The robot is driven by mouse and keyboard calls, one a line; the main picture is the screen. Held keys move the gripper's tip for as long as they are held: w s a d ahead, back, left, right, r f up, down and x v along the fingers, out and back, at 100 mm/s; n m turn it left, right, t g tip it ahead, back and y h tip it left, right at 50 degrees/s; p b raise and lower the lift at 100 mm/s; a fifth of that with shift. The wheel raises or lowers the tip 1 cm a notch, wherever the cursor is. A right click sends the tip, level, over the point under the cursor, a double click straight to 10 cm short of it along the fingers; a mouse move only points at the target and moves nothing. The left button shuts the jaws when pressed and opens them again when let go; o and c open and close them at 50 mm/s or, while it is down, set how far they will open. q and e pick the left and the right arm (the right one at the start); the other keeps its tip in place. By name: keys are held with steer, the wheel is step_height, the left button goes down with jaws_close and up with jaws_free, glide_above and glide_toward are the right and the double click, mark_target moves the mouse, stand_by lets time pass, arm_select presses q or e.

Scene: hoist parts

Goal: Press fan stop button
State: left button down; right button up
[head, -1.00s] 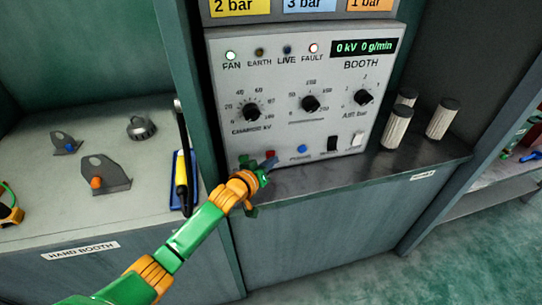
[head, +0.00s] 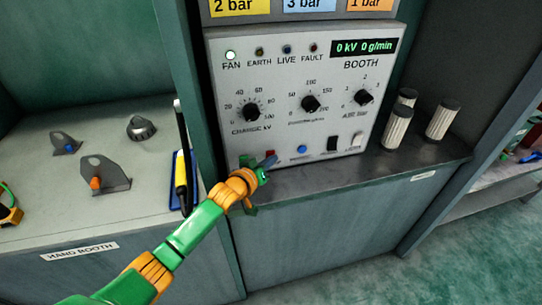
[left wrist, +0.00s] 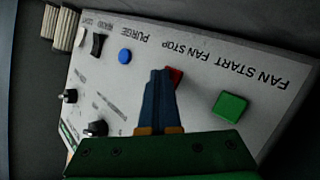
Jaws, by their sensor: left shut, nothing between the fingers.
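The booth control panel (head: 285,130) stands upright, with its buttons along the lower edge. The red fan stop button (head: 270,154) is there, and in the left wrist view its red edge (left wrist: 175,75) shows behind my fingers. My left gripper (head: 270,162) is shut and empty. Its blue fingertips (left wrist: 161,72) overlap the red button in the wrist view and hide part of it. I cannot tell whether they touch it. The green fan start button (left wrist: 229,106) is clear of the fingers. My right gripper is not in view.
A blue purge button (head: 301,150) and two rocker switches lie right of the red button. The FAN lamp (head: 230,55) is lit. White cylinders (head: 397,127) stand on the ledge at right. Metal parts (head: 104,174) lie on the left bench.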

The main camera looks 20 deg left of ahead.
arm_select(q)
steer(key=shift+s+d+r+p, duration=0.1)
steer(key=shift+s+d+p, duration=0.25)
steer(key=shift+s+p, duration=0.3)
steer(key=shift+d, duration=0.1)
steer(key=shift+s+d+p, duration=0.15)
steer(key=shift+s+p, duration=0.1)
steer(key=shift+p, duration=0.25)
steer(key=s+d+p, duration=0.2)
steer(key=s, duration=0.1)
steer(key=shift+p, duration=0.3)
steer(key=shift+s+d, duration=0.2)
steer(key=shift+s, duration=0.1)
